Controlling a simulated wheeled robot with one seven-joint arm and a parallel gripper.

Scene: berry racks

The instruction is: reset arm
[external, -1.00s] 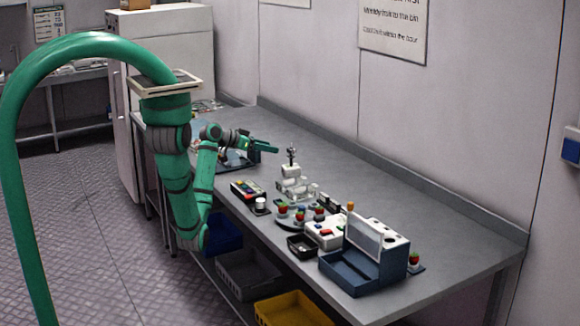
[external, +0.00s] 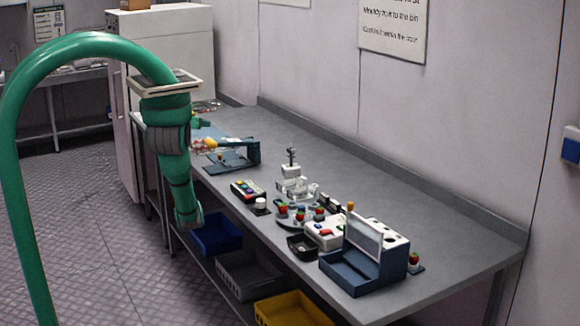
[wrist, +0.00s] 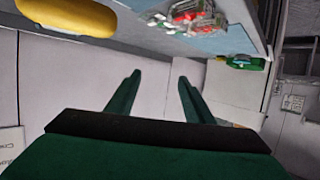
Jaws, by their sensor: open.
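My green arm (external: 170,140) stands at the left end of the grey table. Beyond the fingers are pale wall panels and cabinet fronts.
A yellow object (wrist: 65,17) is close in the wrist view. Bins (external: 290,308) sit below.

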